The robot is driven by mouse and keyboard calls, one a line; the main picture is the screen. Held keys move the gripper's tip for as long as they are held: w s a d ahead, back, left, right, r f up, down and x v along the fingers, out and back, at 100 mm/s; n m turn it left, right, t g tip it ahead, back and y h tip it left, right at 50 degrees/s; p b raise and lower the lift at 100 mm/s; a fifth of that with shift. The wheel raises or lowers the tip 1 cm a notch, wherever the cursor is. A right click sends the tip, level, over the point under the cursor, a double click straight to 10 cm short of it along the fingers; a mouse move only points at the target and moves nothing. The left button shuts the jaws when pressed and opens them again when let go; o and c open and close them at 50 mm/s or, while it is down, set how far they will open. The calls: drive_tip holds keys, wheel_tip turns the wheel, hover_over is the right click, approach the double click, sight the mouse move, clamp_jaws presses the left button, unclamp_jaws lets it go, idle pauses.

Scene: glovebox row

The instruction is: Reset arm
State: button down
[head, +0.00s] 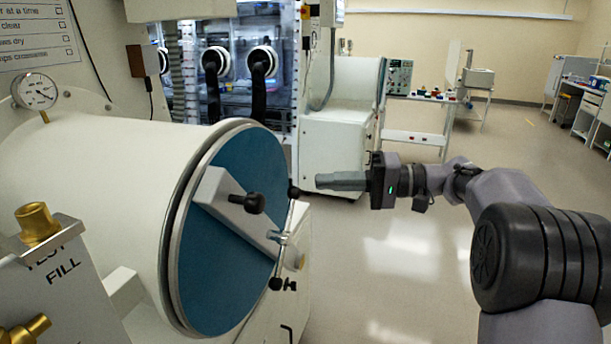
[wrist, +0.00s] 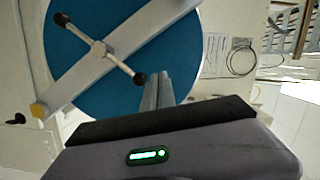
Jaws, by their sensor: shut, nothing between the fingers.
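My gripper (head: 342,181) is extended to the left from my arm in the head view, with its fingers shut and nothing between them. In the wrist view its fingers (wrist: 157,92) lie side by side in front of the blue round door. The blue door (head: 222,257) closes the end of the large white cylinder (head: 110,170). A grey bar crosses the door, with a black-knobbed handle (head: 250,203) on it. The handle (wrist: 118,62) also shows in the wrist view, where a black knob appears close to the fingers. I cannot tell whether they touch.
A pressure gauge (head: 36,91) and brass fittings (head: 38,223) are at the left. A glovebox window with black gloves (head: 260,75) stands behind. A white cabinet (head: 335,145) and a small table (head: 420,97) are farther back. The floor (head: 400,240) below my arm is clear.

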drive_tip(key=s+a+f+m+h, duration=0.1)
drive_tip(key=s+a+f+h, duration=0.15)
drive_tip(key=s, duration=0.45)
drive_tip(key=s+a+f+m+h, duration=0.15)
drive_tip(key=s+h, duration=0.25)
drive_tip(key=s, duration=0.4)
drive_tip(key=s+d+f+m+t+h, duration=0.1)
drive_tip(key=s+d+f+h, duration=0.3)
drive_tip(key=s, duration=0.4)
drive_tip(key=s+d+f+m+t+h, duration=0.2)
drive_tip(key=s+d+f+h, duration=0.2)
drive_tip(key=s, duration=0.4)
wheel_tip(320, 180, down, 2)
drive_tip(key=shift+s+d+f+t+h, duration=0.1)
drive_tip(key=shift+s+d+t+h, duration=0.25)
drive_tip(key=shift+d, duration=0.1)
